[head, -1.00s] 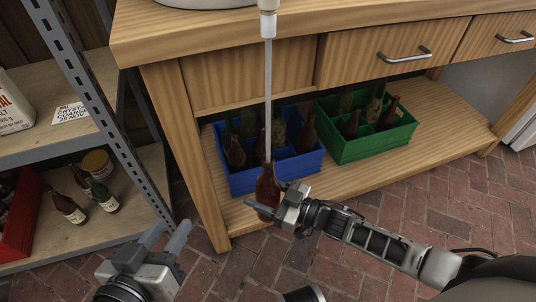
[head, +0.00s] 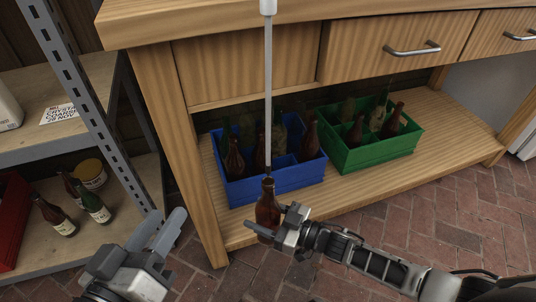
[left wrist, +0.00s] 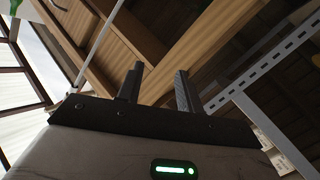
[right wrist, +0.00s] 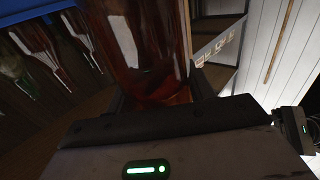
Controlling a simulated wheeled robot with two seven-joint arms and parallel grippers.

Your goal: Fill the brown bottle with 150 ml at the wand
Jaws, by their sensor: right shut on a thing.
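The brown bottle (head: 267,210) stands upright in front of the bench in the head view. My right gripper (head: 269,224) is shut on its body. The bottle fills the upper middle of the right wrist view (right wrist: 140,40), with a darker red zone low in the glass that looks like liquid. The wand (head: 268,100) is a thin grey tube hanging straight down from a white fitting. Its lower end meets the bottle's mouth; how far it is inside is hard to tell. My left gripper (head: 158,231) is open and empty, left of the bottle; its parted fingers show in the left wrist view (left wrist: 157,88).
A blue crate (head: 275,183) and a green crate (head: 372,154), both with bottles, stand on the bench's lower shelf (head: 440,130). A metal rack (head: 85,100) at left holds several bottles and a red crate (head: 12,225). Brick floor lies open at right.

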